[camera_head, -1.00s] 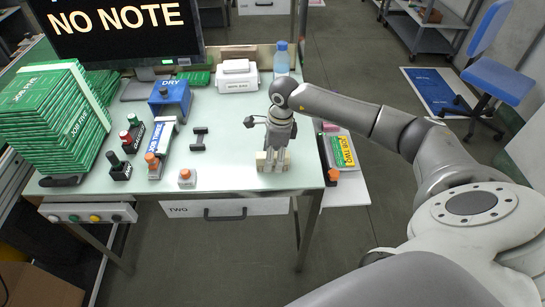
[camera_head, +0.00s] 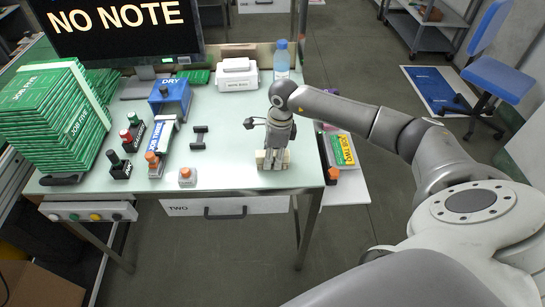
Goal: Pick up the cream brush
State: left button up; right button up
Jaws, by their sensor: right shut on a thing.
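My right gripper (camera_head: 273,150) points down over the front right part of the pale green tabletop (camera_head: 225,170). It is shut on a cream, blocky thing, which I take to be the cream brush (camera_head: 261,158). The brush shows on both sides of the fingers, near the table's front edge. The fingers hide its middle, and I cannot tell whether it touches the tabletop. My left gripper is not in view.
A blue DRY holder (camera_head: 170,97), a JOB THREE box (camera_head: 162,140) and a small orange-topped item (camera_head: 187,177) lie left of the gripper. A bottle (camera_head: 282,60) and white case (camera_head: 237,74) stand behind.

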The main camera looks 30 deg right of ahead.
jog(key=shift+r+b, duration=0.35)
jog(key=shift+r, duration=0.15)
jog(key=s+a+r+b, duration=0.4)
jog(key=s+a+r, duration=0.5)
jog(key=r, duration=0.3)
jog(key=shift+s+a, duration=0.15)
jog(key=shift+s, duration=0.6)
jog(key=o, duration=0.4)
jog(key=shift+c, duration=1.4)
